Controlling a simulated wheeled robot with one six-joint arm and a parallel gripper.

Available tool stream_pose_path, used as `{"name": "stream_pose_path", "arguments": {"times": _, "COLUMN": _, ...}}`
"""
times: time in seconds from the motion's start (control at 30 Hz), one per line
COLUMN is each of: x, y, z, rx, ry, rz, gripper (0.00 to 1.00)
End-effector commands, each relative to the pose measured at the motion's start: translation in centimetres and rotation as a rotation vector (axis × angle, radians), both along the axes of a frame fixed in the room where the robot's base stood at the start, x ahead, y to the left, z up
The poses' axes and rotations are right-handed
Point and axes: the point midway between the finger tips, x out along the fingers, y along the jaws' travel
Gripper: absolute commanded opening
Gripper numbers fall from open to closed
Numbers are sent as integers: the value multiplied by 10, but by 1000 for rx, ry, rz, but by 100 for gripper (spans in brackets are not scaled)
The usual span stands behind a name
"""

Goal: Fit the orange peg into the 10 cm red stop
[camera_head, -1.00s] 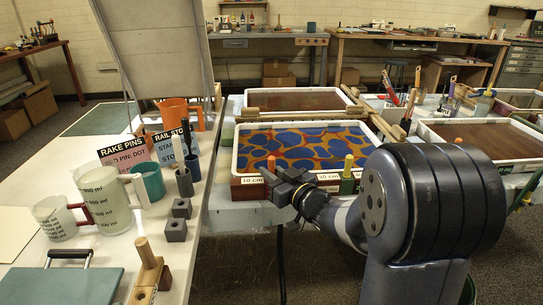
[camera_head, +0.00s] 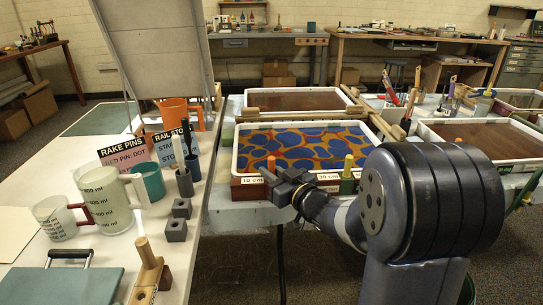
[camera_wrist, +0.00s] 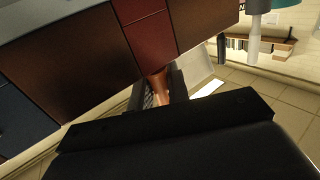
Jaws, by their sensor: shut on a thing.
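The orange peg (camera_head: 271,163) stands upright in the head view, with its top showing just above my gripper (camera_head: 272,178). In the wrist view the peg (camera_wrist: 161,88) is between the two dark fingers of my gripper (camera_wrist: 160,96), which is shut on it. The dark red stop (camera_head: 247,191), with a 10 cm label, is at the near left corner of the marbled tray. In the wrist view a red block (camera_wrist: 150,34) meets the peg's end. My gripper hides the peg's lower part in the head view, so I cannot tell how deep it sits.
The marbled tray (camera_head: 238,147) lies behind my gripper. The white table (camera_head: 120,262) at left holds jugs, cards, grey blocks and a wooden piece (camera_head: 147,256).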

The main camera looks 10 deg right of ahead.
Motion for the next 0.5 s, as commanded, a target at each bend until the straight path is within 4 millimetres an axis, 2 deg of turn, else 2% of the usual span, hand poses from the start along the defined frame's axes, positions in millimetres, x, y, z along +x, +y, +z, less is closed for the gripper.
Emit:
{"name": "stream_pose_path", "arguments": {"times": 0.03, "x": -1, "y": 0, "z": -6, "rx": 1, "ry": 14, "rz": -1, "gripper": 0}}
{"name": "stream_pose_path", "arguments": {"times": 0.17, "x": -1, "y": 0, "z": -9, "rx": 2, "ry": 16, "rz": -1, "gripper": 0}}
{"name": "stream_pose_path", "arguments": {"times": 0.5, "x": -1, "y": 0, "z": -8, "rx": 2, "ry": 19, "rz": -1, "gripper": 0}}
